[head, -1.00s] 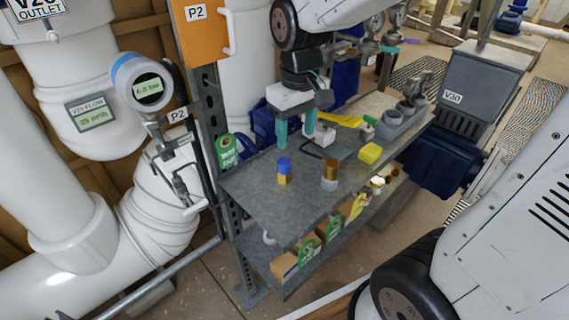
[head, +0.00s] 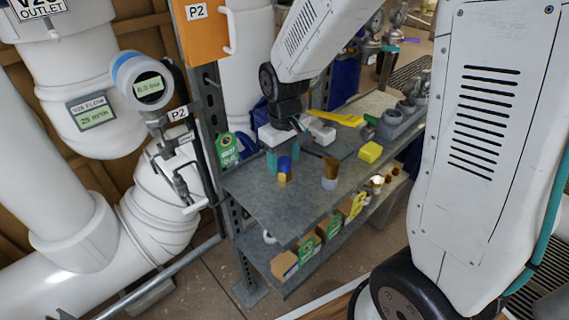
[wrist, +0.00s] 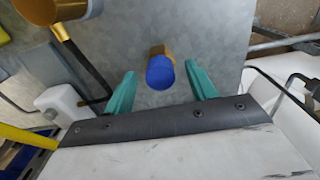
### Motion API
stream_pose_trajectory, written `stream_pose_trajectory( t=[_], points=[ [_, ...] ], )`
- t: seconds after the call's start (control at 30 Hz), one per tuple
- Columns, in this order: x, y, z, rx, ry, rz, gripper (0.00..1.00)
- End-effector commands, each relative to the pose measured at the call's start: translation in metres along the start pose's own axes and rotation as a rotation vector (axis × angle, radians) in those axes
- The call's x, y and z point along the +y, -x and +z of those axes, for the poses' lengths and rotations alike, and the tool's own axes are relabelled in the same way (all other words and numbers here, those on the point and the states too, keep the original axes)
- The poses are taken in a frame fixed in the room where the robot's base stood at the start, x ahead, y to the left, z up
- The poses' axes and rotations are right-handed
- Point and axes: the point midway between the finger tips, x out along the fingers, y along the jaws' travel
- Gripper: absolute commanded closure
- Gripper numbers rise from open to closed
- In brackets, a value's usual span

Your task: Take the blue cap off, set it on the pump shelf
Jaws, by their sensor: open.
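The blue cap (head: 284,163) sits on top of a small brass fitting (head: 284,179) that stands on the grey metal shelf (head: 270,212). In the wrist view the blue cap (wrist: 160,73) lies between the tips of my two teal fingers, with the brass fitting (wrist: 160,51) partly hidden behind it. My gripper (wrist: 156,82) is open, with a gap on each side of the cap. In the head view my gripper (head: 283,158) is low over the shelf, right at the cap. I cannot tell which surface is called the pump shelf.
A brass cylinder on a pale base (head: 330,174) stands to the right of the cap. A yellow block (head: 370,152) and grey pipe fittings (head: 397,120) lie farther right. Boxes (head: 308,248) stand on the lower shelf. The front of the top shelf is clear.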

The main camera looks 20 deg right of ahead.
Motion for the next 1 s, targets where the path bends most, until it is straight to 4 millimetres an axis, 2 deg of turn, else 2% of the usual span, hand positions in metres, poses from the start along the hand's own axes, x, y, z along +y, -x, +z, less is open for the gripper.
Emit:
stream_pose_trajectory(
  t=[0.2, 0.37, 0.77, 1.0],
  points=[
    [0.0, -0.001, 0.0, 0.001, 0.0, 0.0, 0.44],
    [0.0, 0.0, 0.0, 0.001, 0.0, 0.0, 0.88],
    [0.0, 0.002, 0.0, 0.001, 0.0, 0.0, 0.88],
    [-0.001, 0.016, -0.001, 0.003, 0.001, 0.001, 0.88]
  ],
)
